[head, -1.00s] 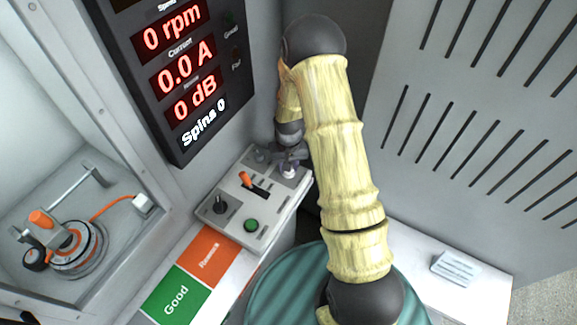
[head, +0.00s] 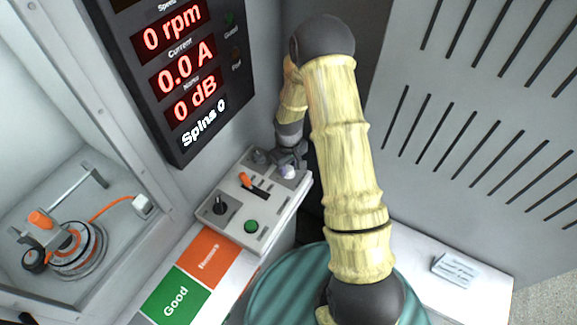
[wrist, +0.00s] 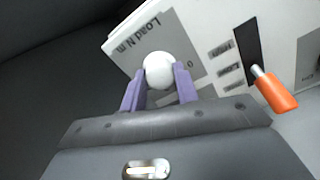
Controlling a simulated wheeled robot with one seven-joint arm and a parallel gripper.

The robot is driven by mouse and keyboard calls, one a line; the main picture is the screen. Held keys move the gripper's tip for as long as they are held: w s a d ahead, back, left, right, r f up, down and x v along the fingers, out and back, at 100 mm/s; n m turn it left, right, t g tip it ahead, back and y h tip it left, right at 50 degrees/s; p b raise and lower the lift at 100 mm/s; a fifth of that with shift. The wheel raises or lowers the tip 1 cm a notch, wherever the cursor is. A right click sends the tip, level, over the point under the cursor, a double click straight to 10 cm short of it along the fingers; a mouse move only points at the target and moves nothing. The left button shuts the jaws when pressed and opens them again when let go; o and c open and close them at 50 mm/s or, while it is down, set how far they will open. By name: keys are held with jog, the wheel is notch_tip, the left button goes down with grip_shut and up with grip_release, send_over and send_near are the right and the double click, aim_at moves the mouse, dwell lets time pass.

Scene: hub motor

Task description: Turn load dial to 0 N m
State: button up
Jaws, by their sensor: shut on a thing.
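The load dial (wrist: 158,70) is a round white knob at the far right end of the control panel. In the wrist view it sits between the two purple fingers of my gripper (wrist: 160,83), which is shut on it. The label "Load N m" (wrist: 138,34) is printed beside it, and a "0" mark shows to the right of the knob. The dial's pointer cannot be made out. In the head view my gripper (head: 287,160) reaches down over the dial (head: 287,172) and partly hides it.
The control panel (head: 210,226) also carries an orange-handled lever (head: 246,180), a black knob (head: 220,205) and a green button (head: 251,226). The display (head: 180,83) reads 0 rpm, 0.0 A and 0 dB. A motor (head: 78,247) stands in the enclosure at left.

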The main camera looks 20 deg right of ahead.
aim_at(289, 168)
jog(key=o, duration=1)
jog(key=shift+c, duration=0.2)
jog(key=shift+r, duration=0.15)
notch_tip(289, 168, up, 17)
jog(key=b, duration=0.1)
jog(key=s+r+m+t, duration=0.1)
jog(key=s+r+m, duration=0.1)
jog(key=s, duration=0.6)
jog(key=s+r+m+t+p, duration=0.1)
jog(key=s+r+m, duration=0.1)
jog(key=s, duration=0.6)
jog(key=shift+s+r+m+t, duration=0.3)
jog(key=shift+s+r+m, duration=0.1)
jog(key=shift+r, duration=0.45)
